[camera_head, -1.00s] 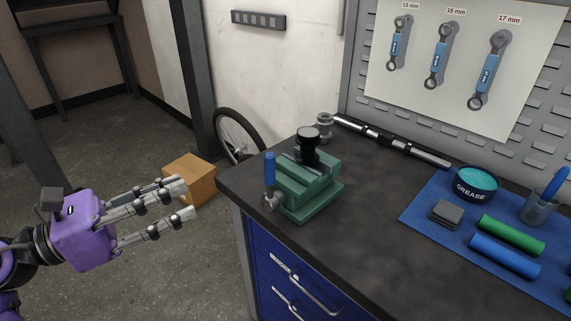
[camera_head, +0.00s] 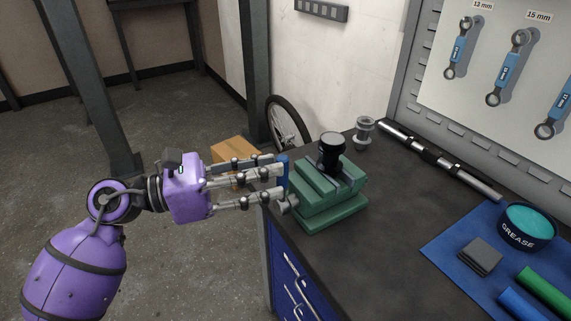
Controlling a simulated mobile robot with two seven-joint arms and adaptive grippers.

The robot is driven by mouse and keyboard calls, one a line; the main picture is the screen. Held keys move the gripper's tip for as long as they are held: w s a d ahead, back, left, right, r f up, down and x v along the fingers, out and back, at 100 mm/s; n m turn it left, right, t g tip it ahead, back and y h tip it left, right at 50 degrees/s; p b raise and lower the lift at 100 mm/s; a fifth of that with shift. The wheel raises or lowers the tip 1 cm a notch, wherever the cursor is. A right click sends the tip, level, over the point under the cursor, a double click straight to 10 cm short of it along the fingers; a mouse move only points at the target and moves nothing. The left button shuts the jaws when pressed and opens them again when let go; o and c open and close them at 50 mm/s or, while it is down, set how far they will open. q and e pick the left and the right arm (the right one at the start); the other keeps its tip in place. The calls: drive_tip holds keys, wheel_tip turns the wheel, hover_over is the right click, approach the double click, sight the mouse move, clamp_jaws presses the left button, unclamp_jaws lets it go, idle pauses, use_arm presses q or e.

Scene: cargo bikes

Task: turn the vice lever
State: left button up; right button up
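The green vice (camera_head: 330,208) stands on the near left corner of the dark workbench, with a black round part (camera_head: 331,150) in its jaws. Its lever has a blue handle (camera_head: 284,165) that stands upright on the vice's left side, above a grey metal joint (camera_head: 289,204). My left gripper (camera_head: 279,182) reaches in from the left, its fingers pointing right with a gap between the upper and lower ones. Its fingertips are at the blue handle and partly cover it. I cannot tell whether they touch it. My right gripper is not in view.
A grease tin (camera_head: 527,227) and a dark grey block (camera_head: 480,256) sit on a blue mat at the right. A cardboard box (camera_head: 235,152) is on the floor behind my gripper.

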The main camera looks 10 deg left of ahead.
sight(284, 182)
use_arm(q)
drive_tip(key=shift+p+x, duration=0.3)
drive_tip(key=shift+x, duration=1.65)
clamp_jaws()
